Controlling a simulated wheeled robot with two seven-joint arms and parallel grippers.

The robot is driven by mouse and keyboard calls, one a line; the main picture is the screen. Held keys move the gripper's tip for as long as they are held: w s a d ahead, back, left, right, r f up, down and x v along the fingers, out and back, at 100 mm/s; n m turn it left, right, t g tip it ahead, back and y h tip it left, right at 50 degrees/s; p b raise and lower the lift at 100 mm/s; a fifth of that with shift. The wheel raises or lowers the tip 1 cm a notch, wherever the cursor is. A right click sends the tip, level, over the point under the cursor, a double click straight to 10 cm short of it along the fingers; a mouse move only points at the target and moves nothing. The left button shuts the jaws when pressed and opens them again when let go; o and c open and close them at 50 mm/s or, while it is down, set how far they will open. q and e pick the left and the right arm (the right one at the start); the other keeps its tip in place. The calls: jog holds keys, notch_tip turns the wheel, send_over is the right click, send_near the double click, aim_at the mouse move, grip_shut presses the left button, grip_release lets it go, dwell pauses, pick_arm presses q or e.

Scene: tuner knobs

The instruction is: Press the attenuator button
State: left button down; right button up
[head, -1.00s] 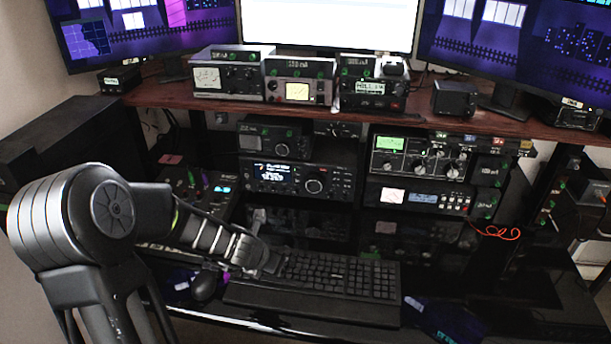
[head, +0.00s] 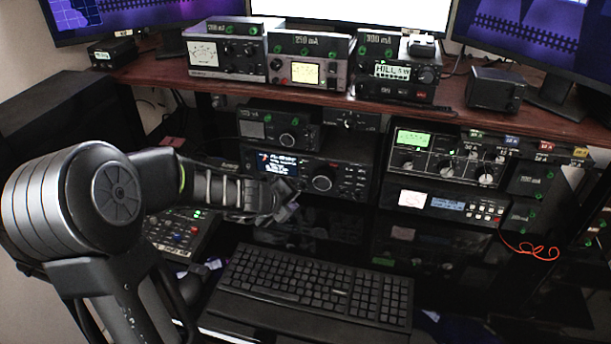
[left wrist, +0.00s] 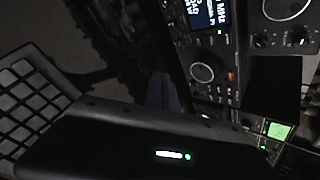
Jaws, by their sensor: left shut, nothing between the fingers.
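A black transceiver (head: 352,178) with a lit blue-white display and a large round knob sits on the middle shelf. My left gripper (head: 287,208) is shut and empty, in front of the transceiver's lower edge and above the keyboard; I cannot tell whether it touches the panel. In the left wrist view the closed fingers (left wrist: 164,92) show dark, beside a panel with a display (left wrist: 208,14), a knob (left wrist: 203,73) and a small red button (left wrist: 230,76). I cannot read which button is the attenuator. My right gripper is not in view.
A black keyboard (head: 310,287) lies below the gripper. A small control box (head: 180,232) stands to the left. More stacked units (head: 450,158) stand to the right, with a red cable (head: 530,250) below. Meters line the wooden shelf (head: 285,98) above.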

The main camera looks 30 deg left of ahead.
aim_at(305, 175)
pick_arm(q)
jog(key=w+a+p, duration=0.3)
jog(key=w, duration=0.5)
jog(key=shift+p, duration=0.35)
jog(key=shift+w, duration=0.2)
dwell(1.7)
jog(key=shift+w+a+p, duration=0.1)
jog(key=shift+w+p, duration=0.15)
jog(key=shift+p, duration=0.1)
jog(key=shift+w+a, duration=0.1)
jog(key=shift+w, duration=0.25)
dwell(0.6)
jog(key=shift+s, duration=0.1)
jog(key=shift+s+d+b, duration=0.25)
jog(key=shift+s+b, duration=0.05)
jog(key=shift+s, duration=0.35)
jog(key=shift+s, duration=0.1)
